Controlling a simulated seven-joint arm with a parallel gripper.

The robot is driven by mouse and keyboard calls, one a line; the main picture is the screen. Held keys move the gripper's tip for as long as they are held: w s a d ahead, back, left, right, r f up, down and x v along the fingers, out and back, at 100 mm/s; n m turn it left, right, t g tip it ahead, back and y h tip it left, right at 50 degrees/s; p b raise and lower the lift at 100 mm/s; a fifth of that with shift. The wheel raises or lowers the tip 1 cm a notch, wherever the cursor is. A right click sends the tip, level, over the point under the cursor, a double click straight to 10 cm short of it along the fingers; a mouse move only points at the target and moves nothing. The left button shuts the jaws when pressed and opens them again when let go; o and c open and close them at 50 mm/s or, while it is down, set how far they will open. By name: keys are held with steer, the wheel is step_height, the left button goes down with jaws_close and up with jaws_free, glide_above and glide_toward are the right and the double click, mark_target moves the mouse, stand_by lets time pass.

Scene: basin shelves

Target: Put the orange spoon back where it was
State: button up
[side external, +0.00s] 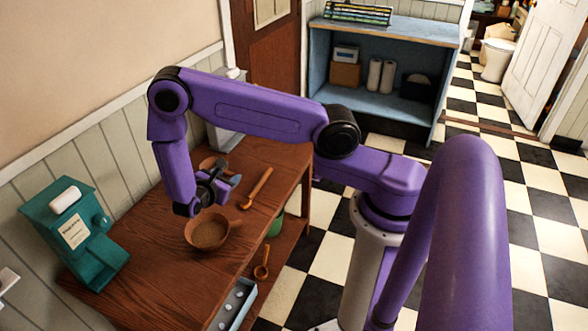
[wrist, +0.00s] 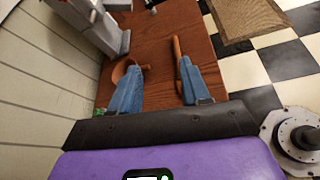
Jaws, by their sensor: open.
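An orange-brown spoon (side external: 259,184) lies on the wooden table, to the right of my gripper. A brown bowl with grainy contents (side external: 209,233) stands in front of the gripper. A second bowl (side external: 206,163) is partly hidden behind it; a bowl (wrist: 120,71) also shows behind the left finger in the wrist view.
The wooden table (side external: 150,245) stands along the panelled wall. A teal machine (side external: 78,230) is at its left end, and a grey appliance (side external: 225,140) is at its far end. Another orange-brown spoon-like utensil (side external: 262,268) is below the tabletop, near a grey-blue tray (side external: 232,305).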

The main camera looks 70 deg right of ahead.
steer(key=s+a+r+m+y, duration=0.3)
steer(key=s+a+r+y, duration=0.25)
steer(key=s+r, duration=0.5)
steer(key=s+a+r+y, duration=0.2)
steer(key=s+r+y, duration=0.2)
steer(key=s, duration=0.4)
steer(key=s+a+r+g+y, duration=0.1)
steer(key=s+r+y, duration=0.3)
steer(key=s, duration=0.4)
steer(key=shift+s+a+r+m+g, duration=0.3)
steer(key=shift+a+r+m, duration=0.1)
steer(key=shift+a+r, duration=0.45)
steer(key=shift+w+f, duration=0.1)
